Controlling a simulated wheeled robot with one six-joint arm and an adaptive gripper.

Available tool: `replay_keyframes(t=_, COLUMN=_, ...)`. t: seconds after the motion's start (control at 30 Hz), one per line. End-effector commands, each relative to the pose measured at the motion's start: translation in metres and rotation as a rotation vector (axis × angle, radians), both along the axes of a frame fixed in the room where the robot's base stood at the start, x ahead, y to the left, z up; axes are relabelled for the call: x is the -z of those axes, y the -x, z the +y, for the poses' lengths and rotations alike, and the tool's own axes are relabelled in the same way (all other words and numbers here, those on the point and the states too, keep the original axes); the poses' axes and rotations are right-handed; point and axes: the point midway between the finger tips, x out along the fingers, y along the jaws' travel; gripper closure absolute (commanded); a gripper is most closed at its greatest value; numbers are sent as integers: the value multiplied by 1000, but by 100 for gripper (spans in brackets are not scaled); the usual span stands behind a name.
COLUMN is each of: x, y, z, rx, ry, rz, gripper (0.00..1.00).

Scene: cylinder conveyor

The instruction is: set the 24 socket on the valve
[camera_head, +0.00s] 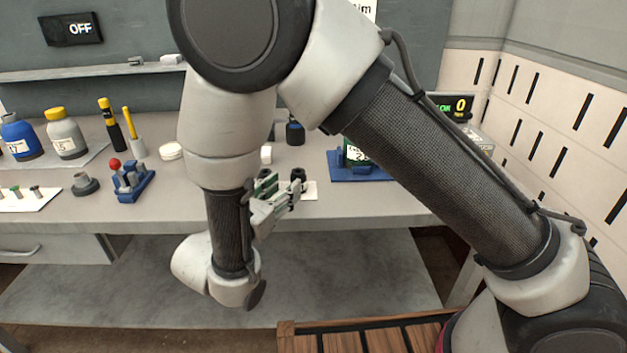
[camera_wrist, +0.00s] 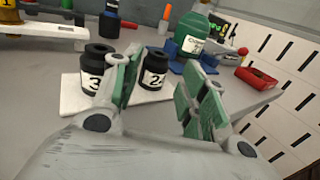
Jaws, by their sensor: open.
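Two black sockets with white labels stand upright on a white mat (camera_wrist: 72,98) in the wrist view. The left socket (camera_wrist: 94,62) has a label starting with 3. The right socket (camera_wrist: 153,70) has a label starting with 2; its second digit is not clear. My gripper (camera_wrist: 168,82) is open and empty, with green-padded fingers. Its left finger overlaps both sockets in the picture, and neither is gripped. In the head view my gripper (camera_head: 280,200) is at the bench's front edge by the mat (camera_head: 310,190). I cannot identify the valve with certainty.
A green bottle (camera_wrist: 192,30) stands on a blue base (camera_head: 350,173) behind the sockets. A red tray (camera_wrist: 257,78) lies to the right in the wrist view. A blue stand with a red ball (camera_head: 130,180), a grey round part (camera_head: 85,185) and bottles are at left.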

Motion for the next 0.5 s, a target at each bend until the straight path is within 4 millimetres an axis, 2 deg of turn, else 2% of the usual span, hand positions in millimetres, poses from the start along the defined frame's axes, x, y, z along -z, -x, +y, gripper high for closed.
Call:
replay_keyframes(t=0.07, x=2, y=-2, z=1, rx=-12, ry=8, rz=-1, gripper=57)
replay_keyframes(t=0.27, x=2, y=-23, z=-12, rx=-9, ry=8, rz=-2, gripper=57)
replay_keyframes(t=0.5, x=4, y=-55, z=-31, rx=-6, ry=7, rz=-2, gripper=57)
